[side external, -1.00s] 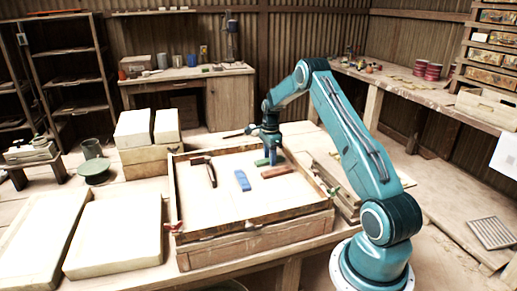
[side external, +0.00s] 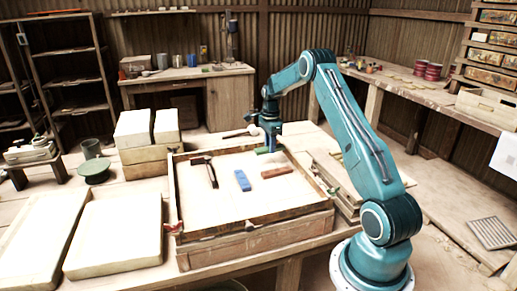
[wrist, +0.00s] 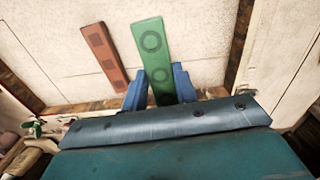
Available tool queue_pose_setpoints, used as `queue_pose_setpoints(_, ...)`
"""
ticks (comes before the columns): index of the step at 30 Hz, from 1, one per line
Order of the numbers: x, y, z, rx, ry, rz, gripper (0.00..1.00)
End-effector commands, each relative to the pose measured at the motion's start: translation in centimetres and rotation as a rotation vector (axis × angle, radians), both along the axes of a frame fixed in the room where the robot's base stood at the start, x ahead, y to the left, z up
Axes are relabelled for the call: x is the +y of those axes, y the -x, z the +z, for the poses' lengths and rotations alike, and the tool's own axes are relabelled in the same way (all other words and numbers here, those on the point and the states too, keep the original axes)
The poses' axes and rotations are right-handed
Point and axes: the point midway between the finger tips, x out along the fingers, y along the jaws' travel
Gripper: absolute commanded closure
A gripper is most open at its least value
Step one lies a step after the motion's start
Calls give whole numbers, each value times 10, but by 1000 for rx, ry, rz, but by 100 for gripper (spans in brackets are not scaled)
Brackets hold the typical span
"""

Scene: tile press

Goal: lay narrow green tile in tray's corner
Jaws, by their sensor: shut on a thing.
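The narrow green tile (wrist: 157,58), marked with rings, is between the two blue fingers of my gripper (wrist: 160,86) in the wrist view. In the side view my gripper (side external: 271,147) is shut on it over the tray's back edge, toward the back right corner. Only a small green part of the tile (side external: 262,151) shows there. I cannot tell whether it touches the tray bed. The tray (side external: 250,222) has a wooden rim and a pale bed; its rim also shows in the wrist view (wrist: 238,42).
A red-brown tile (side external: 277,172) lies on the bed, left of the green one in the wrist view (wrist: 101,57). The front of the bed is clear.

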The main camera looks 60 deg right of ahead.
Motion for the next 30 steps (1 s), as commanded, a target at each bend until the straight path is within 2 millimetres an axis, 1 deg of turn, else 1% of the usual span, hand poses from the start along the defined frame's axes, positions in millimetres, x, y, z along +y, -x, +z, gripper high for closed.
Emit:
queue_pose_setpoints(1,-1,-1,12,-5,4,0,100)
queue_pose_setpoints(9,-1,-1,72,-5,4,0,100)
queue_pose_setpoints(15,-1,-1,111,-4,3,0,100)
queue_pose_setpoints(18,0,0,126,-3,3,0,100)
queue_pose_setpoints(22,0,0,140,-2,2,0,100)
queue_pose_setpoints(25,0,0,146,-2,1,0,100)
queue_pose_setpoints(30,0,0,149,0,0,0,100)
